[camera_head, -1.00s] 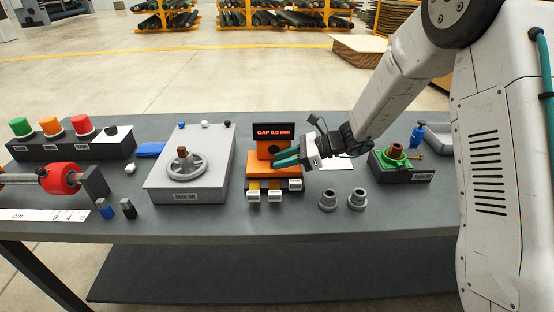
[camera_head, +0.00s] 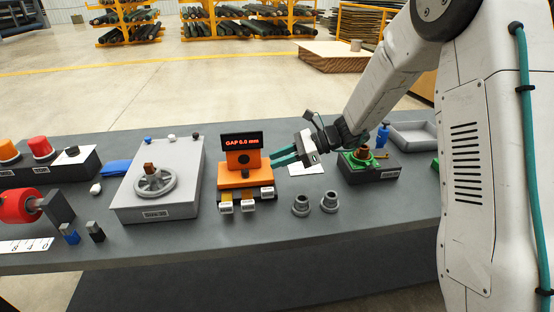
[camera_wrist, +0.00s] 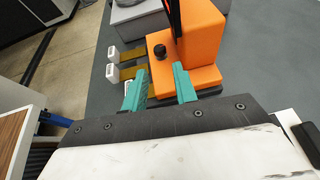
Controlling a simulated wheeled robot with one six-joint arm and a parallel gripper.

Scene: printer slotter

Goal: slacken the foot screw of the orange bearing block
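The orange bearing block (camera_head: 231,179) stands on the bench under a black display reading "GAP 0.0 mm" (camera_head: 243,141). A small dark knob, seemingly its foot screw (camera_head: 245,173), sits low on the block; a black knob (camera_wrist: 160,51) also shows on the block in the wrist view. My gripper (camera_head: 284,157) is just right of the block in the head view. In the wrist view my gripper (camera_wrist: 160,84) has two teal fingers spread apart with nothing between them. The fingers are nearer the camera than the knob and apart from it.
Brass strips with white tags (camera_head: 247,205) stick out at the block's front. Two grey flanged bushings (camera_head: 330,201) stand to the right. A grey box with a handwheel (camera_head: 155,182) is left, a green fixture (camera_head: 364,158) right. Bare bench (camera_head: 262,232) lies in front.

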